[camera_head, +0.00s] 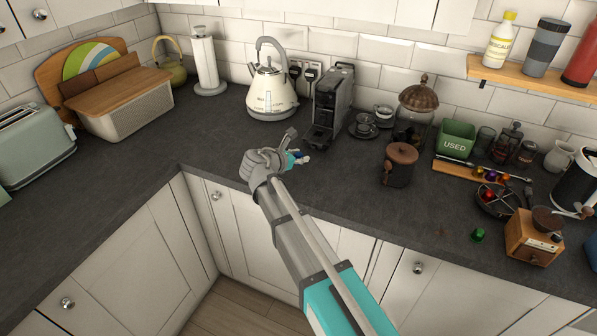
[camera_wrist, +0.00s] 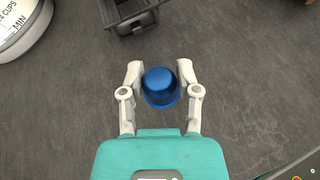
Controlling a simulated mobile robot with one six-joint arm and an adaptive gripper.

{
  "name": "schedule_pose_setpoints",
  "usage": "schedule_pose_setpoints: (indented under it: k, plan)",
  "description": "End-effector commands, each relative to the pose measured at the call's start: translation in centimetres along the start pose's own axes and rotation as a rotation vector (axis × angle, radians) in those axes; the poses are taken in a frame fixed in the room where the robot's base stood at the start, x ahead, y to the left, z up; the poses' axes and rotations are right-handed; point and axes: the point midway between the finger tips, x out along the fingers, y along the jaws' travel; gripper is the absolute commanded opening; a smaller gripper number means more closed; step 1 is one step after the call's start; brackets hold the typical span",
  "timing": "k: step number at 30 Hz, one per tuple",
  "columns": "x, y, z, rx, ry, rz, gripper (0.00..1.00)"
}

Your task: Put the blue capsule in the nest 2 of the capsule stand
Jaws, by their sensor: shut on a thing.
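My gripper (camera_wrist: 158,76) is shut on the blue capsule (camera_wrist: 160,88), which sits between its two fingertips in the wrist view. In the head view my gripper (camera_head: 298,158) is above the worktop, in front of the coffee machine, with a small bit of blue showing at its tip. The nest numbers are too small to read. My gripper is well to the left of the stand.
The coffee machine (camera_head: 332,105) stands behind my gripper, with the kettle (camera_head: 271,90) to its left. A brown canister (camera_head: 399,165) and a glass jar (camera_head: 412,110) stand toward the stand. A green capsule (camera_head: 478,234) lies near the grinder (camera_head: 533,237). The front middle worktop is clear.

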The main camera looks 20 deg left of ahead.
Motion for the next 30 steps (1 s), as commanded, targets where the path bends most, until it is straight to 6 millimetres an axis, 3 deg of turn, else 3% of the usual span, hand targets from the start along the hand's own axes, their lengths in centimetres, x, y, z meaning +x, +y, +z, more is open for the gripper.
schedule_pose_setpoints:
  k: [20,30]
  plan:
    - [1.0,0.7,-1.0,-0.001,0.000,0.001,0.26]
    - [2.4,0.8,-3.4,-0.001,0.000,0.002,0.26]
